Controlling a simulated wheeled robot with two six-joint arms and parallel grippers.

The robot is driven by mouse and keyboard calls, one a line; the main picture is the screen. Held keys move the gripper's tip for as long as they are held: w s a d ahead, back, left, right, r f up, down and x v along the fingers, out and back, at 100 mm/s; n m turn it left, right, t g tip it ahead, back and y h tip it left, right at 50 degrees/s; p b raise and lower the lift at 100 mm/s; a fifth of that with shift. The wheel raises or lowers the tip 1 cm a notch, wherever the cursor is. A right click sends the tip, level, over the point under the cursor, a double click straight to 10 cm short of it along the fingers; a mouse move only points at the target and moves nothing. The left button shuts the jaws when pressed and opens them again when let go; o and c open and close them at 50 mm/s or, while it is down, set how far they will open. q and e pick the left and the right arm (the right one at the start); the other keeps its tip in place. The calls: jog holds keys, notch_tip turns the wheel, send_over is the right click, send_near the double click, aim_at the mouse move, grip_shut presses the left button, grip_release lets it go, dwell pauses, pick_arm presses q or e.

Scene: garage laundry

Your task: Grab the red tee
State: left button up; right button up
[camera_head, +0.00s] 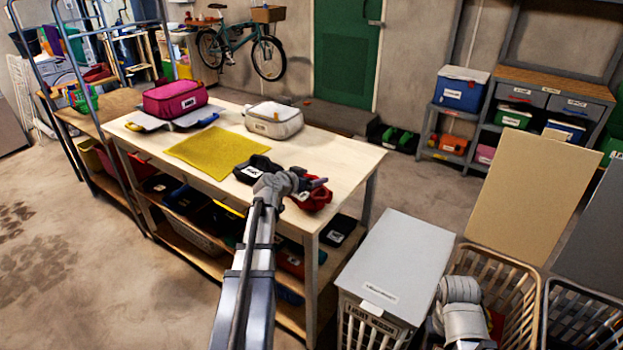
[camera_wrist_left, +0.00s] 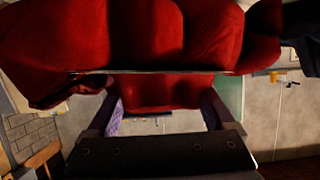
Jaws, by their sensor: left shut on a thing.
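The red tee (camera_head: 314,200) is a bunched red cloth with a white label at the front right corner of the wooden table. My left gripper (camera_head: 312,184) is shut on it from above, and the arm hides part of the cloth. In the left wrist view the red cloth (camera_wrist_left: 160,92) fills the top and hangs between the two purple-padded fingers (camera_wrist_left: 160,105). Of my right arm, only grey links show at the lower right in the head view; its fingers are not visible.
Left of the tee lies a black labelled item (camera_head: 257,168), then a yellow cloth (camera_head: 215,150). A magenta bag (camera_head: 175,98) and a beige bag (camera_head: 274,120) stand farther back. A lidded light hamper (camera_head: 400,255) and an open basket (camera_head: 500,268) stand right of the table.

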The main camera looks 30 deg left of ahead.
notch_tip(320, 180, up, 8)
jog(key=p, duration=0.7)
jog(key=shift+r+p, duration=0.25)
jog(key=shift+p, duration=0.1)
